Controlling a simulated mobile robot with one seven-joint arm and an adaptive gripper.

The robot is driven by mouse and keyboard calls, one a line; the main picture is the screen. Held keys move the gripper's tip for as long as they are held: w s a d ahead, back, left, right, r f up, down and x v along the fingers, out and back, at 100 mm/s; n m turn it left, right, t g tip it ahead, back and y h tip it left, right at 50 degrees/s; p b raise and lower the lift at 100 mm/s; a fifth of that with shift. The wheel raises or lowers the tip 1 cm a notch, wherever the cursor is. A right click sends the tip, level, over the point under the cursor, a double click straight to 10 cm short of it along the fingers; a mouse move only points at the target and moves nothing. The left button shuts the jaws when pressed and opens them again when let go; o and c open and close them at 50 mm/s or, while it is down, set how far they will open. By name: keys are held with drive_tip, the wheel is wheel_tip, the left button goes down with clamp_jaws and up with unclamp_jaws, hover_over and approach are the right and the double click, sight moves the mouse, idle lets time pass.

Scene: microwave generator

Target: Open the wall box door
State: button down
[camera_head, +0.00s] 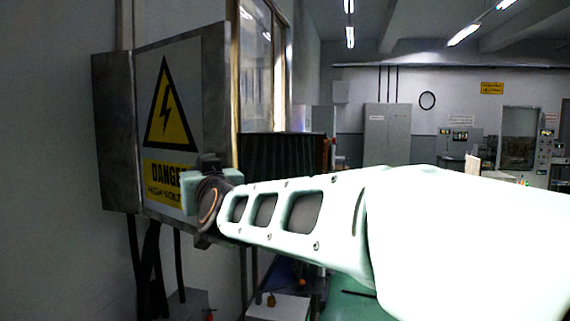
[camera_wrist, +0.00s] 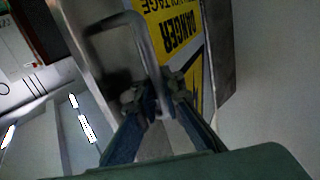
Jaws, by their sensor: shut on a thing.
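The grey metal wall box (camera_head: 116,130) hangs on the left wall in the head view. Its door (camera_head: 215,85) carries a white sign with a yellow lightning triangle and a yellow DANGER label. The door also shows in the wrist view, with the sign upside down (camera_wrist: 178,35). A U-shaped metal handle (camera_wrist: 110,22) stands out from the door. My gripper (camera_wrist: 155,101) is shut on one leg of the handle. In the head view my gripper (camera_head: 207,170) is at the lower right of the door, and my arm hides the handle. I cannot tell whether the door stands ajar.
Dark cables (camera_head: 152,265) hang below the box. A window (camera_head: 257,65) and a dark ribbed unit (camera_head: 280,153) stand behind the door's right side. A grey cabinet (camera_head: 387,134) is far back. My arm covers the lower right of the head view.

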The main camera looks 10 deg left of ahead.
drive_tip(key=shift+w+d+f, duration=0.1)
drive_tip(key=shift+d+f, duration=0.15)
drive_tip(key=shift+f, duration=0.1)
drive_tip(key=c, duration=2.5)
unclamp_jaws()
drive_tip(key=shift+c, duration=0.2)
drive_tip(key=o, duration=0.5)
drive_tip(key=shift+d+r, duration=0.2)
drive_tip(key=shift+d, duration=0.2)
drive_tip(key=shift+c, duration=0.2)
drive_tip(key=shift+s+a, duration=0.2)
drive_tip(key=shift+a, duration=0.05)
drive_tip(key=shift+b, duration=0.3)
